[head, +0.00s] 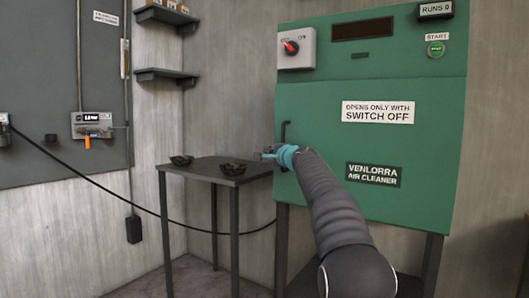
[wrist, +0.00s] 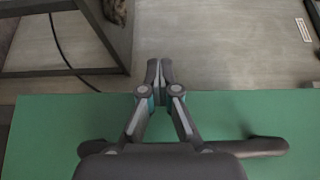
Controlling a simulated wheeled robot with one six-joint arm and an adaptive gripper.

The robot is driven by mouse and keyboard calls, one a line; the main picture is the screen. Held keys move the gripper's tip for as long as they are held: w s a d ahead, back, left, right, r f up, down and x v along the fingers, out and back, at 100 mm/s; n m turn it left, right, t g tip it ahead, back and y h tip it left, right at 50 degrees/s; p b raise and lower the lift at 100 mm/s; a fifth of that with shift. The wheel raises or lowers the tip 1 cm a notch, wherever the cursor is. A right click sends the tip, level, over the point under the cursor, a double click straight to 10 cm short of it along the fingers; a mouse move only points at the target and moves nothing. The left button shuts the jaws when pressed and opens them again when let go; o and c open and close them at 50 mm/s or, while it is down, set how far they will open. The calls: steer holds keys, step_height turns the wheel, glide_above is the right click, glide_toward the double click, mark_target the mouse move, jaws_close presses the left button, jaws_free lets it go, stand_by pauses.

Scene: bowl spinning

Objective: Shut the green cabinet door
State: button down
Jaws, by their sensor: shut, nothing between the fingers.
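The green cabinet door (head: 410,150) fills the lower front of the cabinet (head: 400,60) in the head view. I cannot tell whether it is fully shut or slightly ajar. Its dark upright handle (head: 284,132) is near the left edge, partly hidden by my gripper (head: 267,153). In the wrist view the green door surface (wrist: 240,112) lies across the lower half, with the dark handle (wrist: 265,146) partly behind my gripper. My gripper (wrist: 159,66) is shut and empty, its fingertips showing past the door's left edge. Contact with the door or handle is unclear.
A dark table (head: 200,168) with two small dark bowls stands left of the cabinet, close to my gripper. The cabinet has a red switch knob (head: 291,47) and a green start button (head: 436,49). A black cable (head: 90,182) hangs along the wall.

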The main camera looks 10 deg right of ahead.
steer(key=shift+w+d+f, duration=0.15)
steer(key=shift+d, duration=0.55)
steer(key=s+a+b, duration=0.4)
steer(key=s+a, duration=0.7)
steer(key=s+a+f+n+g, duration=0.1)
steer(key=s+f+n+g, duration=0.15)
steer(key=f, duration=0.55)
steer(key=s+a+f+n+g, duration=0.1)
steer(key=s+f+n+g, duration=0.2)
steer(key=f, duration=0.4)
steer(key=s+d+f+n+g+h, duration=0.1)
steer(key=s+f, duration=0.5)
steer(key=s, duration=0.9)
steer(key=s+d+f+n+g+h, duration=0.2)
steer(key=s+d+f+n, duration=0.3)
steer(key=s, duration=1.1)
steer(key=s+d+f+n+g+h+p, duration=0.1)
steer(key=s+d+f, duration=0.6)
steer(key=s, duration=0.8)
steer(key=shift+s+d+f+n+g+h, duration=0.25)
steer(key=shift+d+f+n+g+h, duration=0.25)
steer(key=shift+n+g, duration=0.5)
